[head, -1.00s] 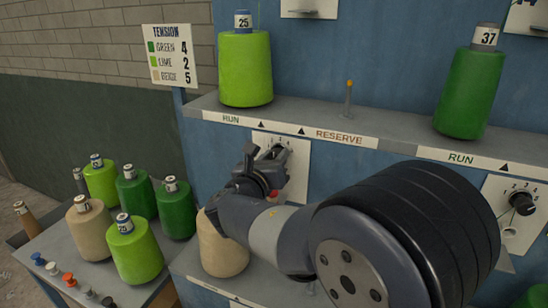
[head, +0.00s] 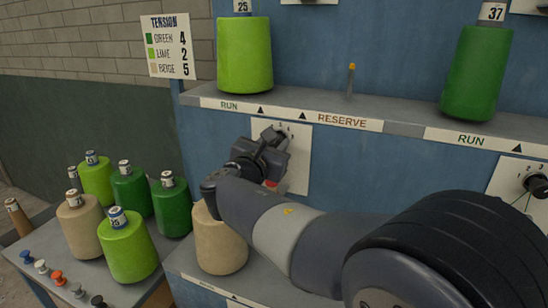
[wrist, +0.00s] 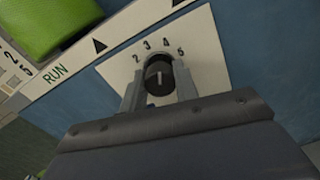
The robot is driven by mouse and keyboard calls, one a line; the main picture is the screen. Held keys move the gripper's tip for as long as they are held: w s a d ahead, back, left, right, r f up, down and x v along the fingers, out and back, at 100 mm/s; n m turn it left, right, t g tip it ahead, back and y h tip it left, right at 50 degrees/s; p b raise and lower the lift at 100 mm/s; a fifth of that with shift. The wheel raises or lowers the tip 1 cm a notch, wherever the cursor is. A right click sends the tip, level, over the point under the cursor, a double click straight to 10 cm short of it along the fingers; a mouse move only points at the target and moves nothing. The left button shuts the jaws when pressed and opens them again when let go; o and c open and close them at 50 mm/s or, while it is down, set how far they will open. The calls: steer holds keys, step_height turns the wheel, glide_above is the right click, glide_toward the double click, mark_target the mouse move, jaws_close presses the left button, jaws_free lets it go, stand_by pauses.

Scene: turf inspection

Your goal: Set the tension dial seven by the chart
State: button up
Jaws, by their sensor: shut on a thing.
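The black dial (wrist: 160,74) sits on a white plate (wrist: 205,50) with the numbers 2 to 5 visible around its upper side. Its short white mark points roughly up between 3 and 4 in the wrist view; the exact setting is hard to tell. My gripper (wrist: 158,84) is shut on the dial, one finger on each side. In the head view my gripper (head: 273,142) covers the dial on its plate (head: 298,165). The tension chart (head: 168,46) reads green 4, lime 2, beige 5. A lime cone (head: 244,60) labelled 25 stands above the RUN mark over this plate.
A green cone (head: 476,75) labelled 37 stands on the shelf (head: 400,108) at right, above another dial (head: 536,185). An empty peg (head: 350,82) stands over RESERVE. A beige cone (head: 220,240) stands below my arm. A cart at left holds several cones and coloured knobs.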

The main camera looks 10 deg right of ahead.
steer(key=m+b, duration=0.4)
steer(key=b, duration=0.1)
steer(key=m+b, duration=0.2)
steer(key=shift+f+m, duration=0.3)
steer(key=m+b, duration=0.4)
steer(key=shift+r, duration=0.15)
steer(key=shift+r+b, duration=0.1)
steer(key=shift+b, duration=0.25)
steer(key=o, duration=1)
steer(key=shift+s, duration=0.1)
steer(key=v, duration=1)
steer(key=shift+s+a, duration=0.2)
steer(key=shift+s, duration=0.05)
steer(key=shift+w+d, duration=0.1)
steer(key=x, duration=1)
steer(key=shift+w+d, duration=0.15)
steer(key=shift+w, duration=0.1)
